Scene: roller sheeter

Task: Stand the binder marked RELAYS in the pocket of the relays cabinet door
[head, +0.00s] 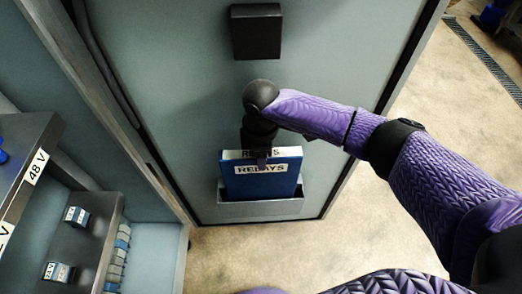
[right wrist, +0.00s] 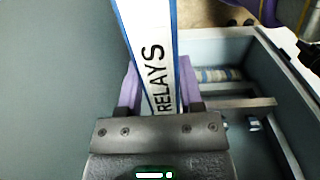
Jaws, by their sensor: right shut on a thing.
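The blue binder marked RELAYS (head: 262,182) stands upright with its lower part inside the grey pocket (head: 262,210) on the cabinet door (head: 200,90). Its white RELAYS label faces me, and another RELAYS label shows on its top edge. My right gripper (head: 261,155) is at the top of the binder and shut on it. In the right wrist view, the binder's labelled spine (right wrist: 158,75) lies between the two purple fingers (right wrist: 160,95). The binder's bottom is hidden by the pocket. My left gripper is not in view.
A dark box (head: 256,32) is fixed to the door above the binder. Shelves with a 48 V label (head: 36,167) and small blocks (head: 76,216) stand at the left. Bare floor (head: 440,130) lies at the right.

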